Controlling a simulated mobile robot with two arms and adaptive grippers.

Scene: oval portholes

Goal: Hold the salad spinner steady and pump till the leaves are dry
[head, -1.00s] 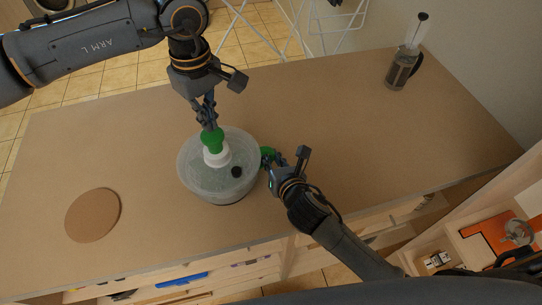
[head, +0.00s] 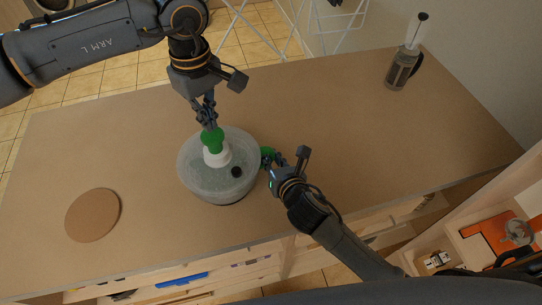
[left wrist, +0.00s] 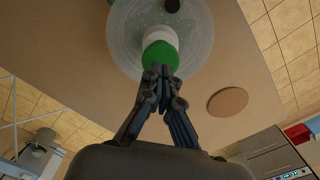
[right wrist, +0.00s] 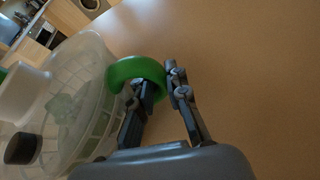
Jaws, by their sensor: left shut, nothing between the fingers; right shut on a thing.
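The salad spinner (head: 203,183) stands upright on the table, with a clear lid and a frosted bowl. Its pump knob (head: 212,141) is green on a white collar, and a black button (head: 236,172) sits beside it on the lid. My left gripper (head: 208,124) is shut and empty, its fingertips at the top of the green knob; the left wrist view shows the knob (left wrist: 160,56) just past the fingertips. My right gripper (head: 273,163) is shut on the green side handle (right wrist: 135,70). Pale green leaves (right wrist: 62,108) show dimly through the wall in the right wrist view.
A round cork mat (head: 92,215) lies at the left of the table (head: 330,120). A white rack (head: 335,22) stands behind the table.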

